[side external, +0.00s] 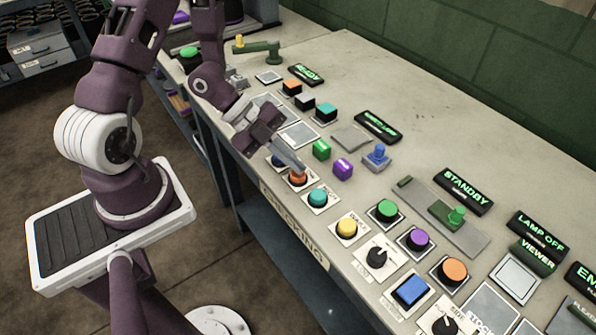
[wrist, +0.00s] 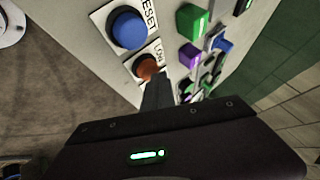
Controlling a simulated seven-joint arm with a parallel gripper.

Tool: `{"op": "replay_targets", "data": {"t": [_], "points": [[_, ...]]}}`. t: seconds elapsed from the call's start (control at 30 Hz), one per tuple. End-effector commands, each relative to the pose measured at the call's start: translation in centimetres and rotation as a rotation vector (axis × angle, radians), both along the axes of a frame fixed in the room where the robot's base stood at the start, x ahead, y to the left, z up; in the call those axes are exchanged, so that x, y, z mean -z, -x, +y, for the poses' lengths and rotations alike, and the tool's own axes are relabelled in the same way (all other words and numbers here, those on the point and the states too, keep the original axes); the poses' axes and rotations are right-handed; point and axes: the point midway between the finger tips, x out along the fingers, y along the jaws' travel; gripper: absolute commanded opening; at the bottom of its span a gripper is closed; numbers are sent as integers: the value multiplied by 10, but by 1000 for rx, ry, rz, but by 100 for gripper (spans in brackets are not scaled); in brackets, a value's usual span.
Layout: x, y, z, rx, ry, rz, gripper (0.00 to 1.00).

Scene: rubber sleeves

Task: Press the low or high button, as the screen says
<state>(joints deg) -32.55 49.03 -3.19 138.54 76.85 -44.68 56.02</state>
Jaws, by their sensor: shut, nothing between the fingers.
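My gripper (side external: 298,170) is shut and empty, its fingers pointing down at the orange button (side external: 297,181). In the wrist view the fingertips (wrist: 157,84) overlap the near edge of the orange button (wrist: 146,66), whose plate reads LOW. I cannot tell whether they touch it or how far it is pressed. A teal button (side external: 318,198) sits beside it towards the front; its label is not readable. A screen (side external: 379,126) behind them shows green text too small to read. Another screen (side external: 309,74) seems to read READY.
A blue RESET button (wrist: 127,28) adjoins the orange one. A green block (side external: 321,150), a purple block (side external: 343,169) and a blue knob (side external: 376,156) stand behind. A yellow button (side external: 347,228) and further controls fill the bench to the right. A STANDBY screen (side external: 463,191) stands further right.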

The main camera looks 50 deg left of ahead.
Motion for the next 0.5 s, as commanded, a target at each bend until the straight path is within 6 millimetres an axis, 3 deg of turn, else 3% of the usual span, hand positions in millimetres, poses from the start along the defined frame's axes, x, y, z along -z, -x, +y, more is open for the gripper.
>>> {"op": "replay_targets", "data": {"t": [0.23, 0.5], "points": [[-13, 0, 1, -1, -1, -2, 0], [-14, 0, 0, -1, 0, 1, 0]]}}
